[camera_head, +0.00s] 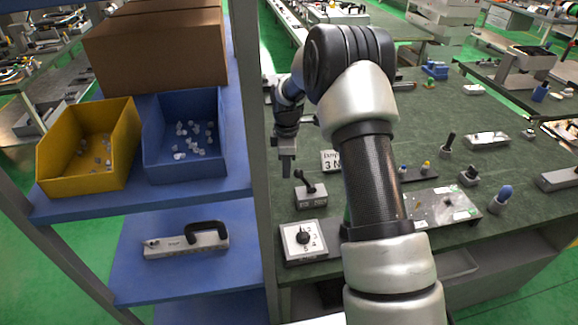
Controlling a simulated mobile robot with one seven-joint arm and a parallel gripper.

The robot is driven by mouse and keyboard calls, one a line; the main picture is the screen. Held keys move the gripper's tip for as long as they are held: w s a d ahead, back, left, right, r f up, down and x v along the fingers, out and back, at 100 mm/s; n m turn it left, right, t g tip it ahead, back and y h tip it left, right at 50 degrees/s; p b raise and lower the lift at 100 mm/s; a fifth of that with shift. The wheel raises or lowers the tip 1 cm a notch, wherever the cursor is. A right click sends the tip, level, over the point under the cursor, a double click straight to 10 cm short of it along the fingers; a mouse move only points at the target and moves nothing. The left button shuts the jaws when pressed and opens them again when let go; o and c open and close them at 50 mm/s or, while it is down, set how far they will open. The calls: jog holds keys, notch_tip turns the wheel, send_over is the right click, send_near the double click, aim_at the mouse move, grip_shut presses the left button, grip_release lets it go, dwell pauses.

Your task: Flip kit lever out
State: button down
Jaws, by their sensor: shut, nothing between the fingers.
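A small grey box (311,203) with a black lever (307,182) stands on the dark green bench top, left of my forearm. The lever tilts up toward the upper left; it looks like the kit lever, but I see no label naming it. My gripper (287,173) points down, shut and empty. In the picture it is just above and left of the lever. A gap shows between them, though their depth is hard to judge. My forearm hides part of the bench to the right.
A shelf at left holds a yellow bin (62,160) and a blue bin (158,165). Its upright post (252,130) is close left of my gripper.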

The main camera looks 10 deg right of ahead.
jog(key=shift+d+r, duration=0.1)
jog(key=shift+d, duration=0.25)
